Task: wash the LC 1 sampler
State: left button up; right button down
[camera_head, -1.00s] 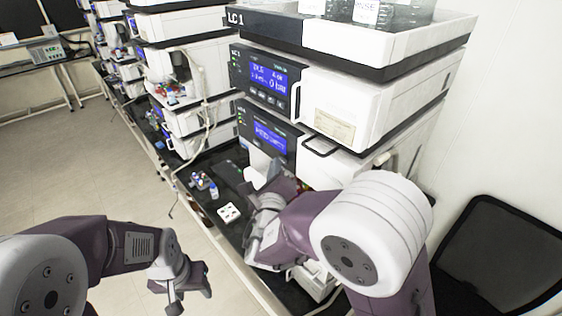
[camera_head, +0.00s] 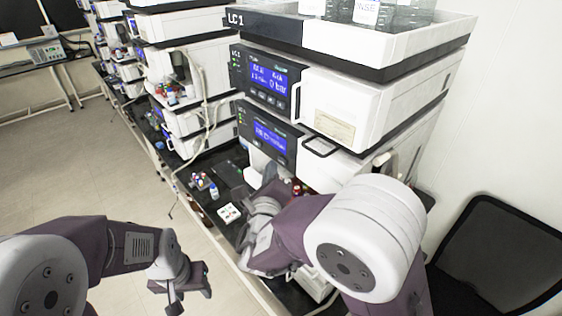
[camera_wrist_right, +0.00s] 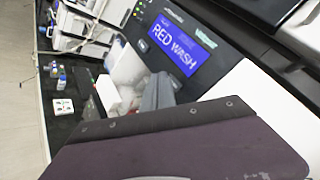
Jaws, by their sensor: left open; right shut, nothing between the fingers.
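The LC 1 stack stands at centre right in the head view, with "LC 1" on its top tray (camera_head: 330,35). The sampler (camera_head: 268,139) is the lower module with a blue display, under the module reading "0 bar". In the right wrist view the sampler display (camera_wrist_right: 178,46) shows "RED WASH". My right gripper (camera_head: 268,183) is shut and empty, just in front of and below the sampler panel. Its grey fingers (camera_wrist_right: 157,92) show below the display in the wrist view, apparently apart from it. My left gripper (camera_head: 190,283) is open and empty, low over the floor side.
On the black bench left of my right gripper are a small white tray (camera_head: 229,212) and a blue-capped vial (camera_head: 213,190). Red-capped vials (camera_head: 297,188) stand behind my right gripper. Other stacks (camera_head: 185,75) line the bench beyond. A black chair (camera_head: 500,255) is at right.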

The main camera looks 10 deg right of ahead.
jog(key=s+a, duration=0.1)
jog(key=a, duration=0.1)
jog(key=s+a, duration=0.2)
jog(key=shift+p, duration=0.4)
dwell(0.6)
